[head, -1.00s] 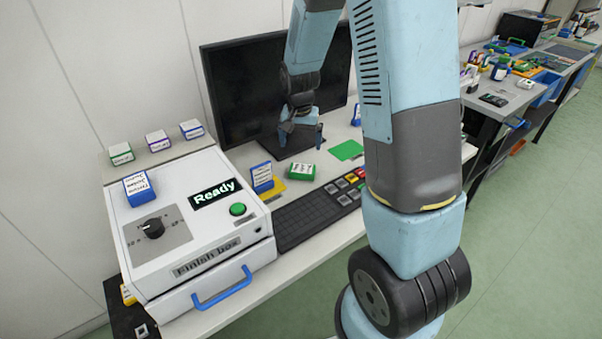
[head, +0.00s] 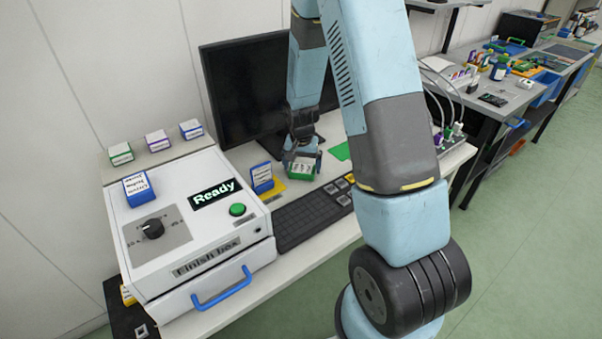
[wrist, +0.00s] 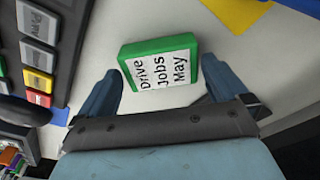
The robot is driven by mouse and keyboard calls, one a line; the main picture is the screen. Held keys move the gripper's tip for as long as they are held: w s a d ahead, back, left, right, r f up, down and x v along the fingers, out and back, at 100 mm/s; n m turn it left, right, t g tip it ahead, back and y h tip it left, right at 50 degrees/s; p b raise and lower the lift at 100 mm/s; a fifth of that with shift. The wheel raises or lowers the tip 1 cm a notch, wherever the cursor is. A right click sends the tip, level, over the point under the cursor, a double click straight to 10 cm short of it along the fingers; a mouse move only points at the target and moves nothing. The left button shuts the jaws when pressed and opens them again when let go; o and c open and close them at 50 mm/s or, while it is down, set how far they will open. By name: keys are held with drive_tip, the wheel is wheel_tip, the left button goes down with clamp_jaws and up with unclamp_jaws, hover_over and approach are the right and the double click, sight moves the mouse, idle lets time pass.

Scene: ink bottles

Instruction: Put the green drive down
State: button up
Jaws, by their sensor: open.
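The green drive (head: 302,168) lies on the desk near the keyboard, below the monitor. In the wrist view the drive (wrist: 161,63) has a white label reading "Drive Jobs May". My gripper (head: 302,158) is just over the drive in the head view. In the wrist view my gripper (wrist: 165,85) is open, with one finger on either side of the drive's near end and gaps visible between fingers and drive. A green mat (head: 341,151) lies to the right of the drive, partly behind my arm.
A blue drive (head: 262,177) stands on a yellow mat (head: 278,186) just left of the green drive. The keyboard (head: 310,215) is in front. The monitor (head: 245,95) stands behind. The white "Finish box" machine (head: 190,225) is at the left, with another blue drive (head: 138,188) on top.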

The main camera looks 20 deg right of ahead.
drive_tip(key=shift+f, duration=0.5)
drive_tip(key=shift+c, duration=0.2)
drive_tip(key=c, duration=0.9)
drive_tip(key=shift+r, duration=0.1)
